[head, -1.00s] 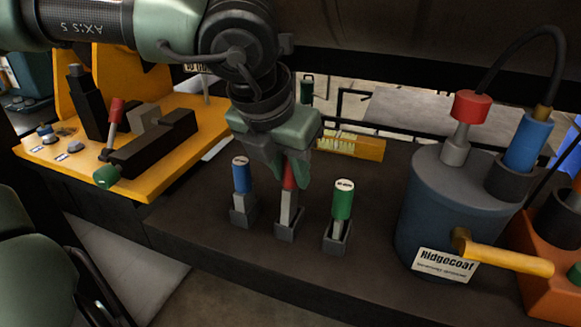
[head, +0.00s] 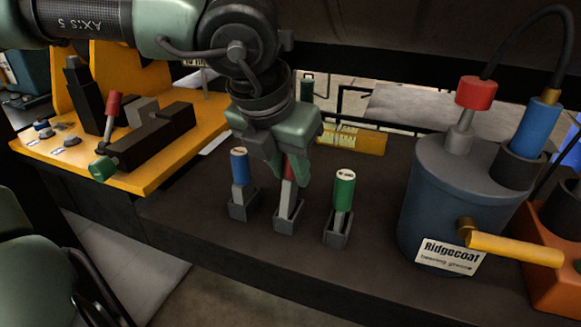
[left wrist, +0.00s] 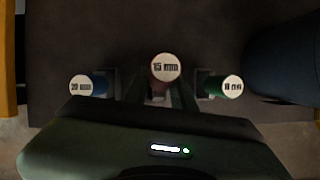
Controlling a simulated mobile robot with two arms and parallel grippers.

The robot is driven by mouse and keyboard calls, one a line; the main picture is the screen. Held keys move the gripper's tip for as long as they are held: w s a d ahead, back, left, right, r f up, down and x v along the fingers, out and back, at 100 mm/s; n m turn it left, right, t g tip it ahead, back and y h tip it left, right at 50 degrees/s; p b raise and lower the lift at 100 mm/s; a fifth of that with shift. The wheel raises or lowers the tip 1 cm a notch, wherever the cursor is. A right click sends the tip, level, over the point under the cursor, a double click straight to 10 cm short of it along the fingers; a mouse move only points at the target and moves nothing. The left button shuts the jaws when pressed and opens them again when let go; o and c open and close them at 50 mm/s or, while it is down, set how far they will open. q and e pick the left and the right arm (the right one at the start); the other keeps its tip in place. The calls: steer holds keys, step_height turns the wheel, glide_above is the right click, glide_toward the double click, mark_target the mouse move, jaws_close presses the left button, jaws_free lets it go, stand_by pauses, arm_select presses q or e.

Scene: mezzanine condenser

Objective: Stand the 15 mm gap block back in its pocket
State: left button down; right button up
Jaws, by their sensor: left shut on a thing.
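My left gripper (head: 288,172) is shut around the red handle of the 15 mm gap block (head: 289,200), and its fingers hide part of the handle. The block is upright, its grey shank reaching down into the mouth of the middle grey pocket (head: 289,224). More shank shows above this pocket than on its neighbours; the depth of its lower end is hidden. In the left wrist view the white cap of the block (left wrist: 166,66) reads 15 mm, between the fingers. My right gripper is not in view.
The blue 20 mm block (head: 240,167) stands in the pocket to the left, the green block (head: 344,188) in the one to the right. A grease pot (head: 440,215) with a yellow handle stands further right. A yellow fixture plate (head: 160,180) lies to the left.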

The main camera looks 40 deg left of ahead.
arm_select(q)
steer(key=shift+s+f, duration=0.25)
steer(key=shift+f, duration=0.35)
steer(key=c, duration=1.1)
jaws_free()
steer(key=shift+w+a+r, duration=0.1)
steer(key=shift+r, duration=0.05)
steer(key=shift+r, duration=0.1)
steer(key=shift+r, duration=0.3)
steer(key=b+v, duration=0.1)
steer(key=v, duration=0.6)
steer(key=shift+b, duration=0.35)
